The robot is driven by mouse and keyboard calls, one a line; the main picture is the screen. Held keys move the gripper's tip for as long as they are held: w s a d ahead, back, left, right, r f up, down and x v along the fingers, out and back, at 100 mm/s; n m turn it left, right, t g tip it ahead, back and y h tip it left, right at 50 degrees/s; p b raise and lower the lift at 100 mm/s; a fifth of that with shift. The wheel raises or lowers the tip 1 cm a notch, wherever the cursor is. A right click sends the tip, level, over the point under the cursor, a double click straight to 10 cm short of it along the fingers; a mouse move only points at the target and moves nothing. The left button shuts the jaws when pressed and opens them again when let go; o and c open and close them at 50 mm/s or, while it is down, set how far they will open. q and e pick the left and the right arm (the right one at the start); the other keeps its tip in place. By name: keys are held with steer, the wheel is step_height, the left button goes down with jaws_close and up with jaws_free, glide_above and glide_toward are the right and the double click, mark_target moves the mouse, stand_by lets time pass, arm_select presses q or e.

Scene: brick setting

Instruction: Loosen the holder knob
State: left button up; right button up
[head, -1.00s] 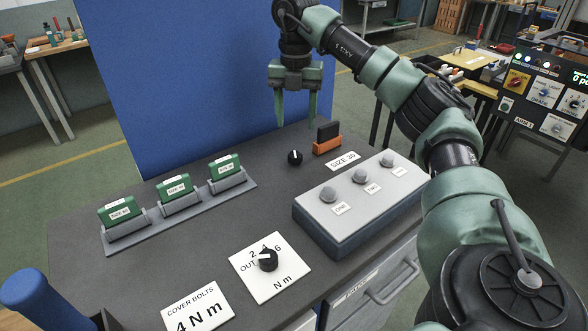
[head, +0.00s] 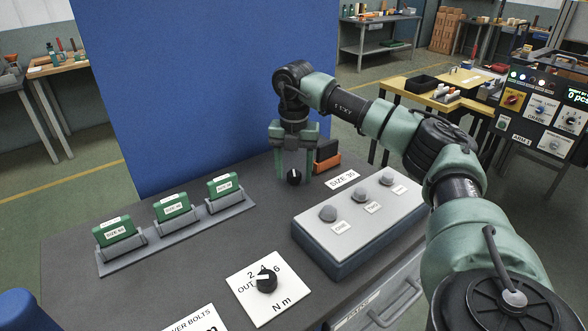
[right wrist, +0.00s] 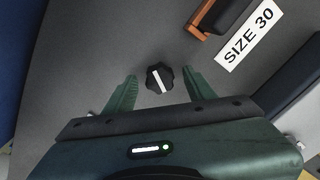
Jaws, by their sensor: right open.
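The holder knob (head: 294,177) is a small black knob with a white line, on the grey bench top beside the orange and black holder (head: 327,156). My right gripper (head: 294,178) is open, pointing down, with its fingers on either side of the knob in the head view. In the right wrist view the knob (right wrist: 159,78) shows between and slightly beyond the two green fingertips (right wrist: 161,84), touching neither as far as I can see. The holder also shows in the right wrist view (right wrist: 201,24). My left gripper is not in view.
A SIZE 30 label (head: 343,180) lies by the holder. A grey box with several round buttons (head: 341,238) stands to the right. Green blocks sit in a grey rack (head: 190,232) at left. A torque dial (head: 266,279) is in front; a blue panel (head: 180,90) stands behind.

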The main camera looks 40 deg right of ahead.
jaws_close()
